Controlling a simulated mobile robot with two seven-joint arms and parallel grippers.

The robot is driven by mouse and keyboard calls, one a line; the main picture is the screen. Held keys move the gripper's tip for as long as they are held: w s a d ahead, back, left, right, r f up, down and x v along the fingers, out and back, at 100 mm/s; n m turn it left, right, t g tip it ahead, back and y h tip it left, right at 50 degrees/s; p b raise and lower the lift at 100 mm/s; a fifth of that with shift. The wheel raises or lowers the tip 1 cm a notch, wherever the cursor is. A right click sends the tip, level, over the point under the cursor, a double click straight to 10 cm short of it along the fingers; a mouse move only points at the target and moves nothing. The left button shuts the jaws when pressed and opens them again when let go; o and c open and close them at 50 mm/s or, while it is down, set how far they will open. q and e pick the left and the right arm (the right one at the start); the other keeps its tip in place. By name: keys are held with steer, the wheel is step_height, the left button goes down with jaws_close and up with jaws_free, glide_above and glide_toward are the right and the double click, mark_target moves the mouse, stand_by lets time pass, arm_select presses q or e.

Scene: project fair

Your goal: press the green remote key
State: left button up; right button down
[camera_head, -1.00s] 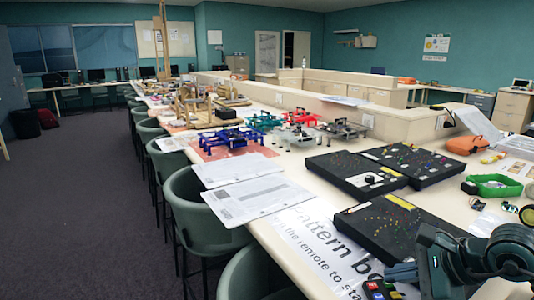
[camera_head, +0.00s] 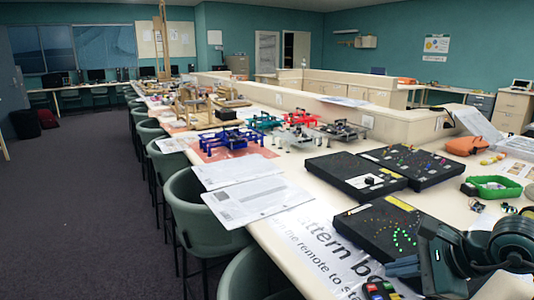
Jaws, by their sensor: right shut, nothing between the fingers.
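The remote (camera_head: 380,290) lies at the bottom edge of the camera_head view, near the front edge of the table, and is partly cut off by the frame. Its small coloured keys show, with red and yellow ones at the back. A green key (camera_head: 394,296) seems to be at its right front, but it is small. My right gripper (camera_head: 388,268) is shut and empty. Its fingers point left, just behind and above the remote, apart from its keys. The nearest black board (camera_head: 372,226) shows lit green dots on its right part. My left gripper is out of view.
A printed sheet (camera_head: 318,246) lies left of the remote. Two more black boards (camera_head: 354,176) (camera_head: 428,164) stand behind. A green tray (camera_head: 492,187) and an orange case (camera_head: 468,146) are at the right. Chairs (camera_head: 196,207) line the table's left side.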

step_height(320, 180, up, 5)
steer(key=p, duration=0.2)
steer(key=shift+r+p, duration=0.15)
steer(key=shift+p, duration=0.15)
stand_by(0.4)
